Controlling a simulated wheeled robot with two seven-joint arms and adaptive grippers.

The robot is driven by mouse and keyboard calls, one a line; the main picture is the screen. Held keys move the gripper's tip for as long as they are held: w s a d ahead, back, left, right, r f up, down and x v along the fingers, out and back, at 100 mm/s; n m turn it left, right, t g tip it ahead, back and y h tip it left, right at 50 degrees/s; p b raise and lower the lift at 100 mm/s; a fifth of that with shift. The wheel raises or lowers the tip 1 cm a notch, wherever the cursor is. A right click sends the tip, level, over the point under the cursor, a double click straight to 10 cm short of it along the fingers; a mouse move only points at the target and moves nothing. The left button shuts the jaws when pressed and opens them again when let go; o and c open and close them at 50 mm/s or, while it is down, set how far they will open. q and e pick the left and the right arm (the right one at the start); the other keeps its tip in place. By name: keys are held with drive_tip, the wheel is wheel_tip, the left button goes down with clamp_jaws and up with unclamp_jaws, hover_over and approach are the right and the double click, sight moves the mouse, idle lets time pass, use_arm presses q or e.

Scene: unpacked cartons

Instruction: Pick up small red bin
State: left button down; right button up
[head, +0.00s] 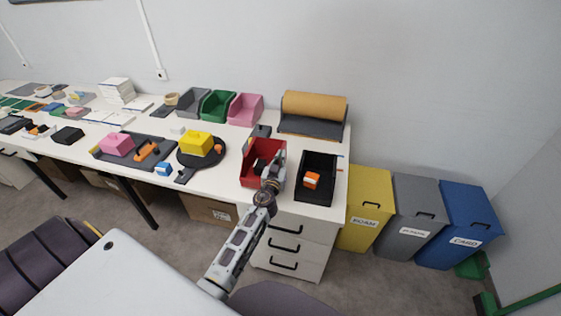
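The small red bin (250,180) stands on the right part of the white table, between a round black plate and a black bin. My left gripper (275,168) is at the red bin's right front side, over its rim, and covers part of it. Whether the fingers touch or pinch the wall is too small to tell. Dark contents show inside the bin, partly hidden by the gripper. My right gripper is not in view.
A black bin (321,162) holding an orange and white item (312,180) stands close on the right. The round black plate (217,158) carries a yellow block (195,142) on the left. Grey, green (217,104) and pink bins (246,109) and a brown roll (314,105) line the back.

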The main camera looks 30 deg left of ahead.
use_arm(q)
wheel_tip(320, 180, up, 3)
drive_tip(key=shift+r+p, duration=0.2)
drive_tip(key=shift+p, duration=0.6)
drive_tip(key=shift+r+p, duration=0.4)
drive_tip(key=shift+r, duration=1)
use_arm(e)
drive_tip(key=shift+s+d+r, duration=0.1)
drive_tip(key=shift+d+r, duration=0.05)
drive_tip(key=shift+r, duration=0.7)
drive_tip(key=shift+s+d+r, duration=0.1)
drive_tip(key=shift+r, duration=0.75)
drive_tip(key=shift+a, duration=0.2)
